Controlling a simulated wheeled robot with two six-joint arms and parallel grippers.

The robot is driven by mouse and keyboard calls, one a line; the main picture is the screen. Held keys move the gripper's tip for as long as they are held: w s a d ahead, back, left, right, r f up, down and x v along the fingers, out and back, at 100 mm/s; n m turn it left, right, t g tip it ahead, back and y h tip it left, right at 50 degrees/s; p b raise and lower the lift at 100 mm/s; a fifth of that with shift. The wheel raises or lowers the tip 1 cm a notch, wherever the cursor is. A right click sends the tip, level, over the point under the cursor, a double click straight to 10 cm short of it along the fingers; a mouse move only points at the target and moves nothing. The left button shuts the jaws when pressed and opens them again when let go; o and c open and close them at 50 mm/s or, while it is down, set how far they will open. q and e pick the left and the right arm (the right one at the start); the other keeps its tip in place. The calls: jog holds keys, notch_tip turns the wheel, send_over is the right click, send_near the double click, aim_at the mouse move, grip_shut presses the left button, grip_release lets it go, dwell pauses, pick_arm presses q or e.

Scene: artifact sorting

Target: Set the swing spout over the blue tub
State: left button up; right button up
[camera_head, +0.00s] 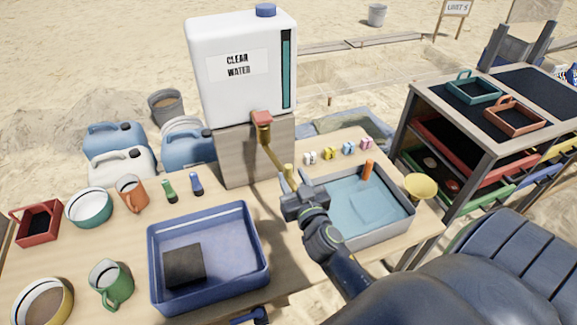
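The brass swing spout (272,154) comes out under the red-topped tap (261,118) of the white water tank (215,85). It slants down and right, with its end near the left rim of the grey water basin, away from the blue tub. The blue tub (157,262) stands on the table at front left, with a dark block (184,266) inside. My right gripper (292,182) is at the spout's outer end, its fingers close around or beside it; whether they grip it is unclear.
The grey basin (409,219) holds water and an orange object (367,171); a yellow funnel (421,186) is beside it. Cups, bowls and small brushes stand left of the tank. Small coloured pieces (329,153) lie behind the basin. A tray rack (470,150) stands right.

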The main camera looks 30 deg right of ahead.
aim_at(290, 172)
jog(key=shift+x, duration=1.95)
jog(key=shift+c, duration=0.3)
grip_shut()
